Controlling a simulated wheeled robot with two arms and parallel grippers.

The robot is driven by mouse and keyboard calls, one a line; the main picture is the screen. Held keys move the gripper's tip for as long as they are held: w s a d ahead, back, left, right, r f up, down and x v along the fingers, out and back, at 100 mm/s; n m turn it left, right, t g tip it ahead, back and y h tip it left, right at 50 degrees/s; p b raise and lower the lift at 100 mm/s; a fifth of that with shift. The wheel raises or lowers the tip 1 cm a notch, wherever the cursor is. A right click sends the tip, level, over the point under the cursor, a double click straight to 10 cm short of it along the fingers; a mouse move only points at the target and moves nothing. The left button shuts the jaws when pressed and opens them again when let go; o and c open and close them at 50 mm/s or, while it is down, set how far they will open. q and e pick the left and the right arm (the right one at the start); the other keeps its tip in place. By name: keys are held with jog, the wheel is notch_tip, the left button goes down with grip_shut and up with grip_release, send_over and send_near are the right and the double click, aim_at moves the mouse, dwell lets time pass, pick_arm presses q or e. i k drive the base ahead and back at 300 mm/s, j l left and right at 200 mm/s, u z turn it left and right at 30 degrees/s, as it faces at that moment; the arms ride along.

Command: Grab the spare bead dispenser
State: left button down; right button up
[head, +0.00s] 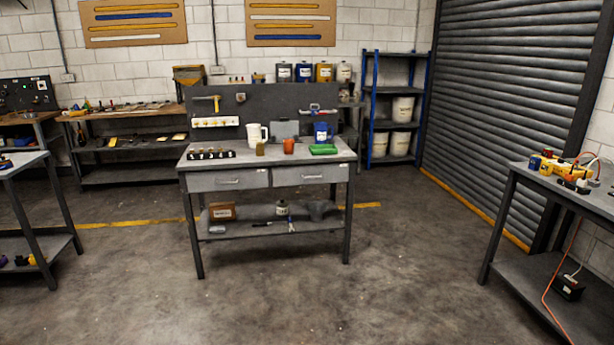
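I cannot tell for sure which object is the spare bead dispenser. Candidates stand on the grey workbench (192,167) in the middle: a white jug (254,134), a blue jug (322,132) and a small orange cup (289,146). A small tan block (260,149), a green item (323,149) and a dark strip with several small pieces (211,154) are there too. On its lower shelf are a brown box (222,211) and a white container (282,208). Neither of my grippers is in view.
A table at the right (540,182) holds yellow equipment (566,172) with an orange cable hanging down. Another table edge (22,160) is at the left. A blue-framed rack (368,130) with white buckets stands behind. The concrete floor in front is clear.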

aim_at(260, 146)
jog(key=i+l+u, duration=0.1)
jog(key=i, duration=0.4)
jog(key=i+l, duration=0.2)
jog(key=i, duration=0.35)
jog(key=i+l+u, duration=0.15)
jog(key=i, duration=0.35)
jog(key=i+j+u, duration=0.15)
jog(key=i+u, duration=0.2)
jog(key=i, duration=0.55)
jog(key=i+l+u, duration=0.15)
jog(key=i+u, duration=0.25)
jog(key=i, duration=0.5)
